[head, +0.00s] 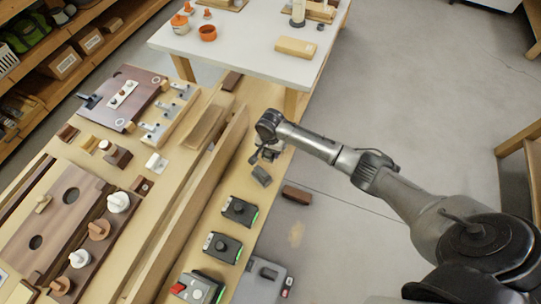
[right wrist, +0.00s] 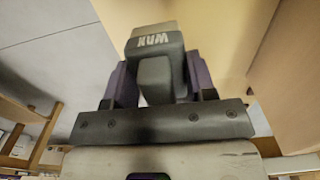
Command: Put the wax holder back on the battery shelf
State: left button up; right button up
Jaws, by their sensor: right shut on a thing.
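My right gripper (head: 266,156) is above the far part of the narrow wooden battery shelf (head: 228,185) along the right side of the bench. In the right wrist view its purple-sided fingers (right wrist: 160,82) are shut on the wax holder (right wrist: 155,45), a dark grey block with pale lettering that looks like WAX. In the head view a small grey block, apparently the wax holder (head: 261,176), shows just below the fingers. I cannot tell whether it touches the shelf. My left gripper is not in view.
Dark units with green lights (head: 240,211) stand in a row on the nearer shelf. A long wooden divider (head: 190,215) runs along its left side. A brown block (head: 297,194) lies to the right of the gripper. A white table (head: 240,50) stands behind.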

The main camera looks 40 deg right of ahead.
aim_at(271, 156)
notch_tip(271, 156, down, 4)
jog(key=shift+r+b, duration=0.1)
jog(key=shift+b, duration=0.8)
jog(key=o, duration=0.8)
